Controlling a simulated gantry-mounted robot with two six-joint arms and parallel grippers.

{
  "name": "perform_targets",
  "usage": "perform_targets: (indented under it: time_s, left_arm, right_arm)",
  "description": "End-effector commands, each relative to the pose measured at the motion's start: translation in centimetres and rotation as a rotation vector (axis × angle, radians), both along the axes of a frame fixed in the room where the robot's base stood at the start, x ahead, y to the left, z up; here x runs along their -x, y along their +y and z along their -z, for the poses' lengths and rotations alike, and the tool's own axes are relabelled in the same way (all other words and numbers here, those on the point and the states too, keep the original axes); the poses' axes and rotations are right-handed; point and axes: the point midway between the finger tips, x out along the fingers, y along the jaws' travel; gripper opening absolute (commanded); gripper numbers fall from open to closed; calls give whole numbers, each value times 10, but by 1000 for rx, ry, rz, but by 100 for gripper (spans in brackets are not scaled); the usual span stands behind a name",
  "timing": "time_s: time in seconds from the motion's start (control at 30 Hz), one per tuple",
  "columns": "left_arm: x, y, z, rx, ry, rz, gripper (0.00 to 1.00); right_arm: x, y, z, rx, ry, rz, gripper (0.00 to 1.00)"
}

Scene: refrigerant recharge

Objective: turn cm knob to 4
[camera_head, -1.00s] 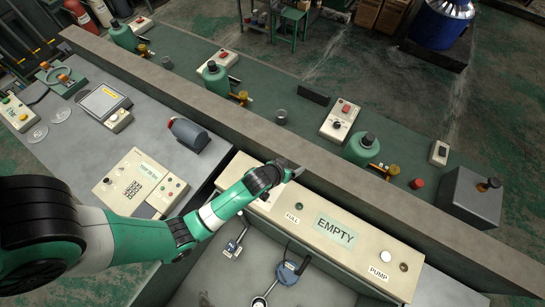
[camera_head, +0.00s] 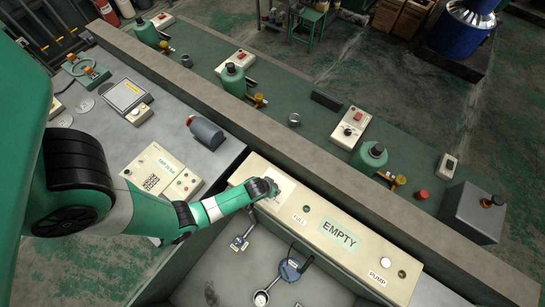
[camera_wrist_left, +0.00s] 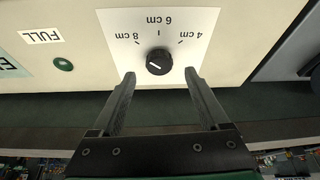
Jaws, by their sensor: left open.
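The black cm knob (camera_wrist_left: 158,62) sits on a white dial plate (camera_wrist_left: 120,20) on a cream panel. Upside-down in the left wrist view, its labels read 4 cm (camera_wrist_left: 193,36) at right, 6 cm at the top and 8 cm at left. A short white mark on the knob slants toward the lower left; which end points is unclear. My left gripper (camera_wrist_left: 159,76) is open and empty, one finger on each side, tips just short of the knob. In the head view the left gripper (camera_head: 273,187) is over the panel's left end and hides the knob. My right gripper is not in view.
The panel also carries a green FULL light (camera_wrist_left: 63,64), an EMPTY sign (camera_head: 339,235) and a PUMP button (camera_head: 402,274). A raised ledge (camera_head: 310,155) runs behind it. Gauges (camera_head: 290,270) lie in the bay in front. A keypad box (camera_head: 160,178) stands at left.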

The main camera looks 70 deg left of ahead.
Motion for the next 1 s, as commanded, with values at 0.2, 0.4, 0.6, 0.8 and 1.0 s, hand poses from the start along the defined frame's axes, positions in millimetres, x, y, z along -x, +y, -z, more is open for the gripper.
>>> perform_targets:
  time_s: [0.2,0.4,0.6,0.8,1.0]
  left_arm:
    - [-11,10,32,0,-1,-1,78]
    - [-13,11,37,-1,-2,0,78]
    - [-13,11,36,-1,-2,0,69]
    - [-12,11,36,-1,-2,0,33]
    - [-12,11,36,-1,-2,0,0]
  right_arm:
    - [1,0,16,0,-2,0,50]
    - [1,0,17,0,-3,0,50]
    - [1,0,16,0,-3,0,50]
    - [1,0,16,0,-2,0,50]
    - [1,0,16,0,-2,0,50]
